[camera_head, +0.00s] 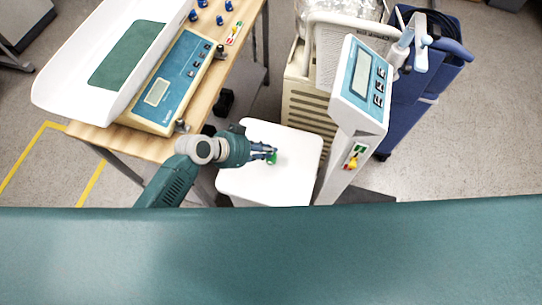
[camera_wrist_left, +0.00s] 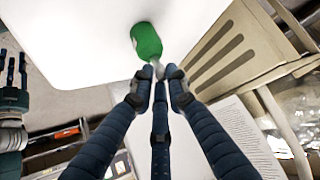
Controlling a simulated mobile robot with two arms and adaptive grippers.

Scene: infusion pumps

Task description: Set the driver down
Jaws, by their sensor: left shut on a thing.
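The driver has a green handle; in the head view the driver (camera_head: 273,158) shows small over the white square top (camera_head: 298,181). In the left wrist view the driver's green handle (camera_wrist_left: 147,40) points away toward the white surface (camera_wrist_left: 75,30). My left gripper (camera_head: 270,153) is shut on the driver's thin metal shaft, which shows between its fingertips (camera_wrist_left: 158,76). I cannot tell whether the handle touches the white top. My right gripper (camera_wrist_left: 12,75) is partly cut off at the left edge of the wrist view; its grip is unclear.
A wooden table (camera_head: 150,146) at the left bears a white tray scale (camera_head: 62,90) and a blue panel (camera_head: 176,80). A column with a display (camera_head: 361,85) stands right of the white top. A beige slatted unit (camera_head: 308,98) stands behind. Most of the white top is clear.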

